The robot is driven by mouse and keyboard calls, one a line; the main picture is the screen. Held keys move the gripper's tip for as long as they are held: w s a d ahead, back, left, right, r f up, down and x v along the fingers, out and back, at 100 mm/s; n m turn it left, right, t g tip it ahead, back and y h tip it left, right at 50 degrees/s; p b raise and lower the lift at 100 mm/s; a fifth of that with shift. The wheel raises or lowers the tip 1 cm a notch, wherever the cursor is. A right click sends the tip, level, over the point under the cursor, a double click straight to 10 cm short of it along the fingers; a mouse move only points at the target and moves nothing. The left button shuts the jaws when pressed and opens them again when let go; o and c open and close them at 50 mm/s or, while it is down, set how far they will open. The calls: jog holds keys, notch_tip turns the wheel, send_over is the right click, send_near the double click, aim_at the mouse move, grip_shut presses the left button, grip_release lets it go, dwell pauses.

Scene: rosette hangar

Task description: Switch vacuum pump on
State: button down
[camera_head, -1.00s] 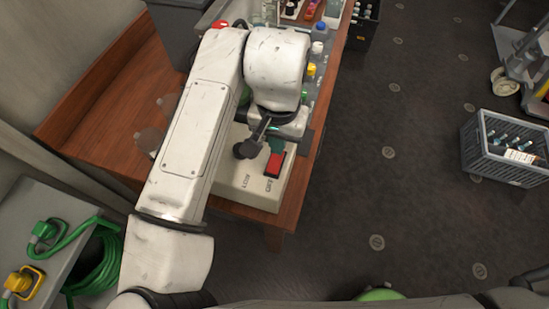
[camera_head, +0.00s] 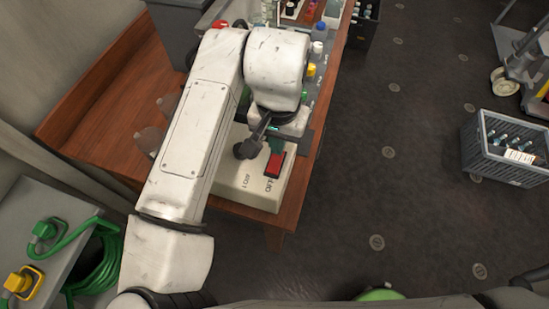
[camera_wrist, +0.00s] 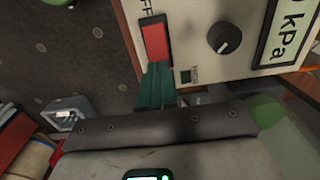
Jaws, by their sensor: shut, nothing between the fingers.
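The vacuum pump is a cream box (camera_head: 240,190) at the near end of the wooden bench. Its red rocker switch (camera_head: 274,163) has "OFF" printed beside its near end. In the wrist view the red switch (camera_wrist: 156,41) sits left of a black knob (camera_wrist: 224,38) and a kPa display (camera_wrist: 290,35). My gripper (camera_head: 276,145) is shut and empty, at the far end of the switch, opposite "OFF". In the wrist view its green fingers (camera_wrist: 157,72) meet the switch's lower end; I cannot tell whether they press it. My arm hides much of the pump in the head view.
Bottles with coloured caps (camera_head: 317,48) stand on the wooden bench (camera_head: 105,120) beyond my gripper. A grey crate of bottles (camera_head: 505,160) stands on the floor at right. A green cable coil (camera_head: 97,262) lies at lower left. The floor between bench and crate is clear.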

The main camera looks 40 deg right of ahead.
jog(key=shift+f+b, duration=0.7)
jog(key=shift+f, duration=0.3)
dwell(0.8)
jog(key=shift+r+p, duration=3.05)
jog(key=shift+r, duration=0.55)
